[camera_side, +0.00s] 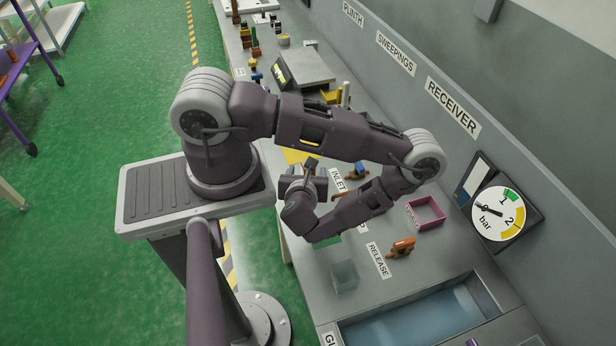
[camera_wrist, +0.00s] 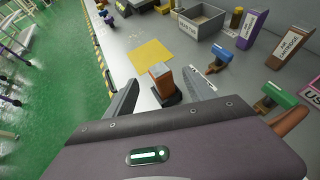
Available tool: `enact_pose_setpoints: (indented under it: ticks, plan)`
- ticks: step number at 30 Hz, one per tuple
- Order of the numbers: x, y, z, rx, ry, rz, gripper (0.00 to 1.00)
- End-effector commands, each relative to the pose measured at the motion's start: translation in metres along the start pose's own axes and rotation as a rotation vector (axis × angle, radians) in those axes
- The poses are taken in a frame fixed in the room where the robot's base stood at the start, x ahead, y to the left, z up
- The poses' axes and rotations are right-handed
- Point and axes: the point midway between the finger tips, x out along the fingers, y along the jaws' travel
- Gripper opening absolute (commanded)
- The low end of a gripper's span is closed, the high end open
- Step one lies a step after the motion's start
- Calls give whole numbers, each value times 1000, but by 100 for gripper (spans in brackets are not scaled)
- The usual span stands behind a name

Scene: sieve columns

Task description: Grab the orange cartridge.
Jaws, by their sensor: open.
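The orange cartridge (camera_wrist: 160,76) shows in the wrist view as a small upright orange-brown block with a paler top, on a dark base (camera_wrist: 170,98). My gripper (camera_wrist: 160,78) is open, with one finger to the left of the cartridge and one to its right. Gaps show between the fingers and the block, and it is not gripped. I cannot tell how far down the fingers reach beside it. In the side view my gripper (camera_side: 303,178) is low over the bench, and I cannot make out the cartridge there.
A yellow square (camera_wrist: 152,56) lies just beyond the cartridge. To the right are a blue-handled valve (camera_wrist: 222,57), a green-handled valve (camera_wrist: 278,95) and a grey bin (camera_wrist: 203,20). In the side view, a pink tray (camera_side: 425,212) and an orange-handled valve (camera_side: 402,247) stand near the water basin (camera_side: 415,322).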

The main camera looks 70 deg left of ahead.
Motion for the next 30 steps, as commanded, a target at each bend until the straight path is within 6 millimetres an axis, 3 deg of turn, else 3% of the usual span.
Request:
enact_pose_setpoints:
  ticks: [10, 18, 27, 30]
  plan:
    - [58, 2, -1, -2, -3, 6, 63]
    - [63, 1, -1, 0, -2, 3, 61]
    - [63, 1, -1, 0, -2, 3, 2]
    - [63, 1, 0, 0, -3, 3, 0]
